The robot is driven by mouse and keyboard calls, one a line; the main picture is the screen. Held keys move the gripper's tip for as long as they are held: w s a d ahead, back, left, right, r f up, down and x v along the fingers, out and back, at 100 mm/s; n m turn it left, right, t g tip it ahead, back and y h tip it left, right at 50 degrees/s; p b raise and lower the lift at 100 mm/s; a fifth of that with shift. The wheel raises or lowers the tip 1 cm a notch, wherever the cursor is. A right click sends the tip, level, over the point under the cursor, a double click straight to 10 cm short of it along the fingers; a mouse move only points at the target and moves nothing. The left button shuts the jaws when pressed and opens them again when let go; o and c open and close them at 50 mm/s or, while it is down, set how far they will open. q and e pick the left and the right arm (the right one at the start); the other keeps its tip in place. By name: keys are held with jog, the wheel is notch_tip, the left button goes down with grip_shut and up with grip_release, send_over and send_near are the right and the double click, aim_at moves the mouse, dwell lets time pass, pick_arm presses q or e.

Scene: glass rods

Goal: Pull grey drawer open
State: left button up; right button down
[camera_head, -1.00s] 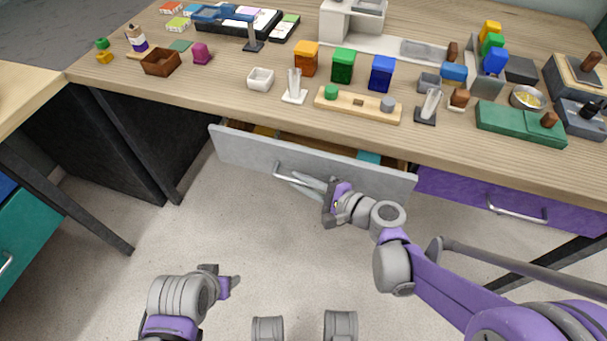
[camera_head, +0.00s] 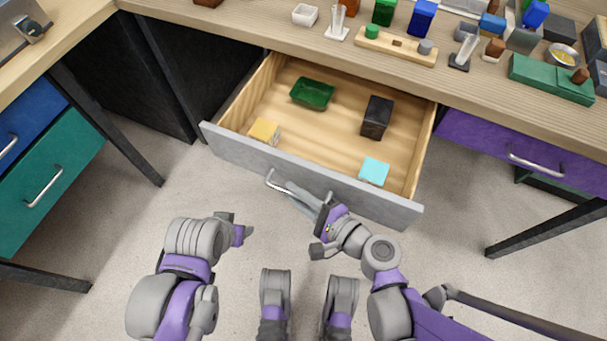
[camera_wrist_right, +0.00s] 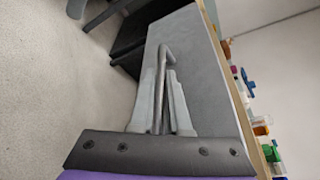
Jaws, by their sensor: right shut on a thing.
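The grey drawer (camera_head: 235,147) stands pulled well out from under the table in the head view. Its front and bar handle (camera_head: 279,182) face me. My right gripper (camera_head: 290,189) is shut on the handle near the middle of the drawer front. In the right wrist view, the gripper fingers (camera_wrist_right: 162,95) lie on both sides of the handle bar (camera_wrist_right: 161,65), close to the grey front (camera_wrist_right: 205,70). My left gripper (camera_head: 238,228) hangs empty over the floor at lower left, away from the drawer. I cannot tell its opening.
A shut purple drawer (camera_head: 525,146) is at right. Teal (camera_head: 45,185) and blue drawers stand at left. Floor before me is clear.

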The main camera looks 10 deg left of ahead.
jog(key=shift+s+a, duration=0.2)
jog(key=shift+s, duration=0.6)
jog(key=c, duration=0.9)
grip_release()
pick_arm(q)
jog(key=shift+s+d+r, duration=0.1)
